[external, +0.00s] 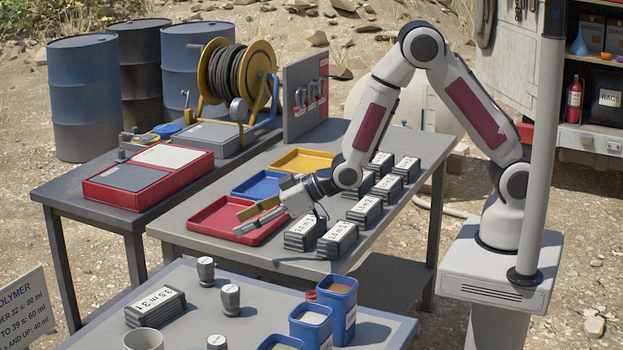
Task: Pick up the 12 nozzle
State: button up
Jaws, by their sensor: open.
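I cannot tell which object is the 12 nozzle, as no number 12 is readable on any nozzle. Several small dark fittings (310,97) sit on an upright grey board with red labels at the back of the middle table. Two grey knobbed cylinders, one (206,270) farther back and one (230,299) nearer, stand upright on the front table. My gripper (252,217) is open, reaching left and down over the red tray (213,207). Nothing shows between its fingers. The arm and gripper hide part of the trays behind them.
Blue (250,184) and yellow (296,161) trays lie behind the red one. Several labelled dark blocks (338,239) line the middle table's right side. A hose reel (238,75) and red case (147,178) are on the left table. Blue containers (337,293) stand on the front table.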

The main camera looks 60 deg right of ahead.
jog(key=n+y, duration=0.1)
jog(key=y, duration=0.1)
send_near(208, 268)
jog(key=shift+t, duration=0.3)
jog(key=w+f, duration=0.1)
jog(key=w+d+f, duration=0.1)
jog(key=w, duration=0.1)
jog(key=shift+f, duration=0.4)
jog(key=shift+x, duration=1.3)
jog(key=shift+a, duration=0.1)
jog(key=shift+a+x, duration=0.25)
jog(key=shift+x, duration=2.15)
jog(key=shift+r, duration=0.1)
jog(key=c, duration=1.2)
